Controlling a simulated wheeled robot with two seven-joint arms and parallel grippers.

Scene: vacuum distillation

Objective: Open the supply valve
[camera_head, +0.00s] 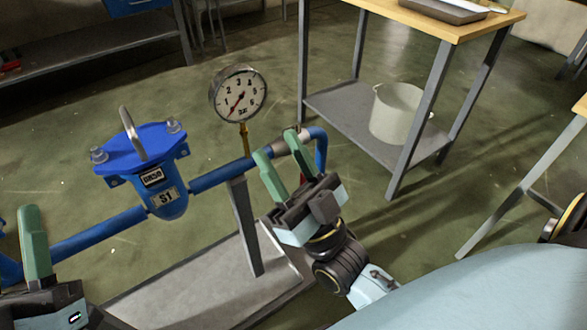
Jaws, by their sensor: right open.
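A blue pipe (218,177) runs from the lower left to a bend behind my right gripper. A pale metal fitting (281,149) sits on the pipe between the green fingers of my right gripper (276,146), which is open; I cannot tell whether the fingers touch it. A small red part (303,179) shows just behind this gripper; it may belong to the supply valve, which is mostly hidden. My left gripper (36,242) is at the lower left, partly cut off, with one green finger clearly visible, apart from the fitting.
A blue strainer body (168,200) marked S1 and a round pressure gauge (238,93) stand on the pipe left of my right gripper. A grey post (245,225) supports the pipe above a grey base (190,285). A wooden-topped table (470,22) with a white bucket (398,112) stands behind.

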